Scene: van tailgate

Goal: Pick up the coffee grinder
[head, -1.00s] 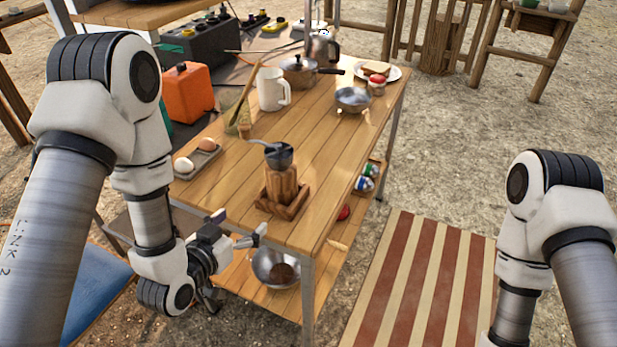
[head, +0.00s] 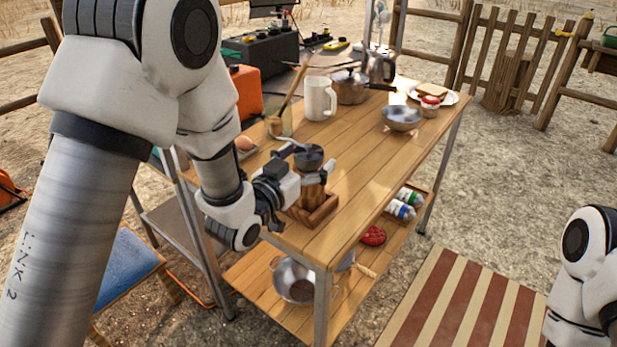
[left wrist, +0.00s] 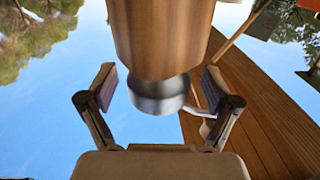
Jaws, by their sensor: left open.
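The coffee grinder (head: 313,192) stands on the near end of the wooden table (head: 345,215). It has a wooden body, a dark metal top with a crank, and a square wooden base. My left gripper (head: 304,178) is open at the grinder's upper part, and its wrist hides part of the grinder. In the left wrist view the grinder (left wrist: 160,40) appears upside down, with its metal top (left wrist: 158,94) between the two spread fingers of the gripper (left wrist: 158,90). A gap shows on each side of it. My right gripper is out of view.
A white mug (head: 319,98), a glass with a wooden utensil (head: 279,122), a pot (head: 350,87) and a metal bowl (head: 401,118) stand farther back. An egg (head: 245,143) lies left of my wrist. The lower shelf holds a metal bowl (head: 295,281).

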